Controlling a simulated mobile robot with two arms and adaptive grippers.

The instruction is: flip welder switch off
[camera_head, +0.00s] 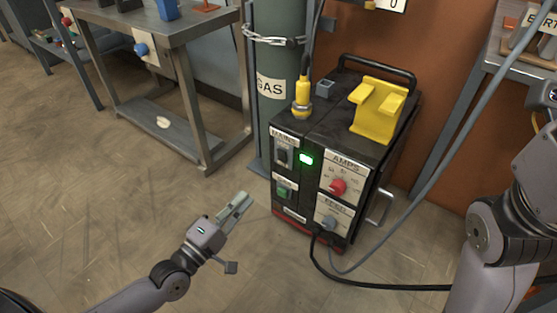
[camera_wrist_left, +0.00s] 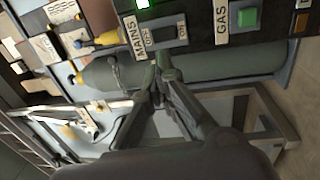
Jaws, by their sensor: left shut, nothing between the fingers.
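The welder (camera_head: 300,215) is a black box with a red lower edge, standing on the floor. Its MAINS switch (camera_head: 283,156) is a dark rocker at the upper left of the front panel. A green lamp (camera_head: 306,159) beside it is lit. In the left wrist view the MAINS switch (camera_wrist_left: 165,33) is at the top, with the lamp (camera_wrist_left: 143,3) above it. My left gripper (camera_head: 240,203) is shut and empty, low and left of the panel. Its fingertips (camera_wrist_left: 158,72) show just below the switch in the wrist view, apart from it. My right arm shows at the right edge; its gripper is out of view.
The panel also bears a green GAS button (camera_head: 282,191), a red AMPS knob (camera_head: 338,187) and a grey knob (camera_head: 329,223). A chained gas cylinder (camera_head: 277,90) stands behind. A metal table (camera_head: 165,40) is at the left. Cables run from the welder to the right.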

